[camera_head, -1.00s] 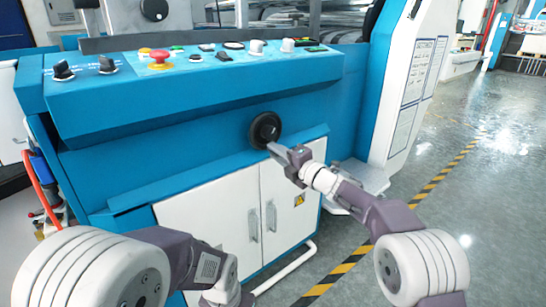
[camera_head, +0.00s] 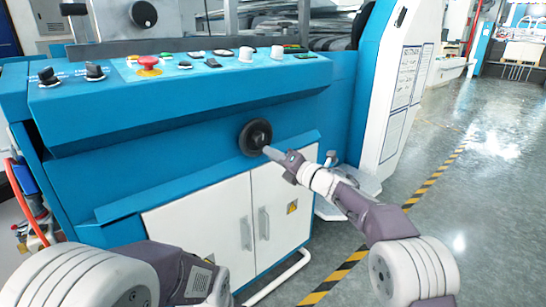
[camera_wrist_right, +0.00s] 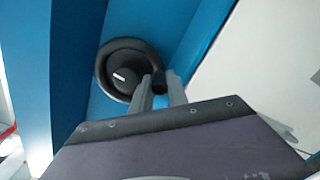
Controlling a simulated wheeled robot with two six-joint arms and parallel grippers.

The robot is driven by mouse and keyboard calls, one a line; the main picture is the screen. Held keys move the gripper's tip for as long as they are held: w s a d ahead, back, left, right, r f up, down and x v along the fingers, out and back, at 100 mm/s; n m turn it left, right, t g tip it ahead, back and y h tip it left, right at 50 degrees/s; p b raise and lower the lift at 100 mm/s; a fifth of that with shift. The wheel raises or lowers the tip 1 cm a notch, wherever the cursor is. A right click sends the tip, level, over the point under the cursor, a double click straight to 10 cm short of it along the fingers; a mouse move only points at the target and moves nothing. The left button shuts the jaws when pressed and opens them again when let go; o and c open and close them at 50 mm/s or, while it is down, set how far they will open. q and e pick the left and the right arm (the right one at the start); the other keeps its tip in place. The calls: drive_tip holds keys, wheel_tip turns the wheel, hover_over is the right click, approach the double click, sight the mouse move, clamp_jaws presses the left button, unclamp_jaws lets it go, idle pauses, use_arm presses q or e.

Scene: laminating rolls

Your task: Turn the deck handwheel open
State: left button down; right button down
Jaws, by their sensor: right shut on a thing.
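The deck handwheel (camera_head: 256,138) is a small black round wheel on the blue front panel of the machine, above the white cabinet doors. My right gripper (camera_head: 267,151) is at its lower right rim. In the right wrist view the handwheel (camera_wrist_right: 122,72) shows a dark hub with a short white mark. There the two grey fingers of my right gripper (camera_wrist_right: 161,92) are shut on the small dark handle at the wheel's edge. My left arm shows at the lower left of the head view, but its gripper is out of the picture.
A blue control panel (camera_head: 180,95) with knobs and a red emergency button (camera_head: 148,62) juts out above the wheel. White cabinet doors (camera_head: 235,230) with handles are below. A white machine column (camera_head: 398,90) stands at the right. The grey floor beyond the yellow-black stripe is clear.

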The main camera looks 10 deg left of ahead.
drive_tip(key=c, duration=1.6)
unclamp_jaws()
drive_tip(key=shift+o, duration=0.2)
drive_tip(key=shift+d, duration=0.1)
drive_tip(key=p+v, duration=0.2)
drive_tip(key=v, duration=0.7)
